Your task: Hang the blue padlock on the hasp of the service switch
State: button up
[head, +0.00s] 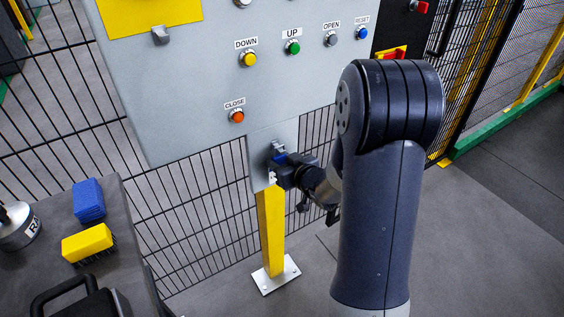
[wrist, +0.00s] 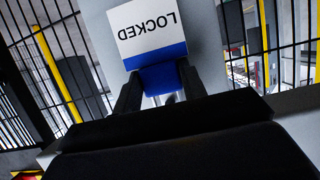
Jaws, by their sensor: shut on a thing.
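In the wrist view the blue padlock (wrist: 163,77) sits between the two fingers of my gripper (wrist: 160,88), which is shut on it. A white plate reading LOCKED (wrist: 146,28), with a blue band, appears upside down directly beyond the padlock. In the head view my gripper (head: 279,170) is at the grey service switch plate (head: 262,142) above the yellow post. A small bit of blue padlock (head: 280,158) shows there, just below a grey fitting (head: 278,147) that looks like the hasp. The shackle is mostly hidden, so I cannot tell whether it is through the hasp.
The control panel (head: 190,95) with labelled buttons stands above and behind my gripper. The yellow post (head: 270,230) stands just below it. A wire fence (head: 185,205) runs behind. A dark table (head: 135,240) at left holds a blue block (head: 88,201) and a yellow brush (head: 87,243).

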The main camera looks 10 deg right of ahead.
jog(key=shift+r+p, duration=0.3)
jog(key=shift+r, duration=0.25)
jog(key=shift+s, duration=0.1)
jog(key=shift+s+d, duration=0.25)
jog(key=shift+s, duration=0.55)
jog(key=shift+s+d, duration=0.25)
jog(key=shift+s, duration=0.5)
jog(key=shift+s, duration=0.1)
jog(key=s, duration=0.1)
jog(key=s+d, duration=0.1)
jog(key=s, duration=0.1)
jog(key=shift+f, duration=0.1)
dwell(0.5)
